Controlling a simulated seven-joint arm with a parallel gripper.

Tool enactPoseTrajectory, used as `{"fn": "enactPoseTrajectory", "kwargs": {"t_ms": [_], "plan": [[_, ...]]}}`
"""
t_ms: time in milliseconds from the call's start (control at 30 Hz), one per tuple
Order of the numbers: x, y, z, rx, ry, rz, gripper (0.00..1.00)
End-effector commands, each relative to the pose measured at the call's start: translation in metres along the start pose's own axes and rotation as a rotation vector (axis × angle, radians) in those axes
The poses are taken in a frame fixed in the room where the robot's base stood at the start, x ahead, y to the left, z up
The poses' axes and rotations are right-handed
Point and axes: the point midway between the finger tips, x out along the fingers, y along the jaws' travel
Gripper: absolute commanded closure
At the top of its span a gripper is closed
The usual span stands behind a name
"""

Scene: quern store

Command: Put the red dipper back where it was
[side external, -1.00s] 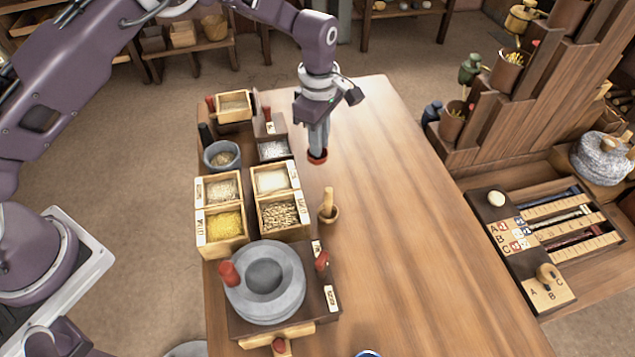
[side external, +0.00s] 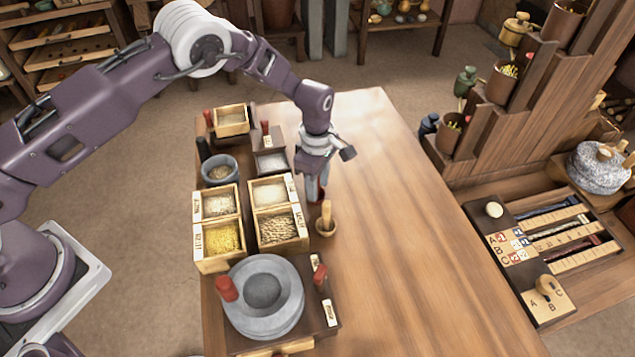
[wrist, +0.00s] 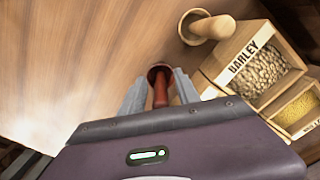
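The red dipper (side external: 316,195) is in my gripper (side external: 316,183), at the right side of the grain boxes in the side view. In the wrist view its red handle (wrist: 160,90) stands between the two grey fingers of my gripper (wrist: 160,88), its round end pointing away from the camera. My gripper appears shut on the handle. The dipper is low over the wooden table (side external: 400,230); I cannot tell whether it touches. A wooden cup with an upright stick (side external: 326,222) stands just nearer the camera. The fingers partly hide the dipper.
The barley box (side external: 278,228) is close beside the gripper, with other grain boxes (side external: 218,238) left of it. A grey stone quern (side external: 262,308) with red-handled pieces stands in front. A stepped wooden rack (side external: 500,130) is at right. The table's right half is clear.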

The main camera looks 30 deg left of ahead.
Motion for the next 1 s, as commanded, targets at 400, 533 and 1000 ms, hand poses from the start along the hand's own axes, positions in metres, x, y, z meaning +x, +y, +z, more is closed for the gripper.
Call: {"fn": "enactPoseTrajectory", "kwargs": {"t_ms": [400,533,1000], "plan": [[-0.023,0.001,0.000,0.000,-0.001,0.004,0.62],[-0.061,0.001,0.001,0.001,-0.001,0.004,0.62],[-0.123,0.000,0.000,0.000,0.001,-0.001,0.62]]}}
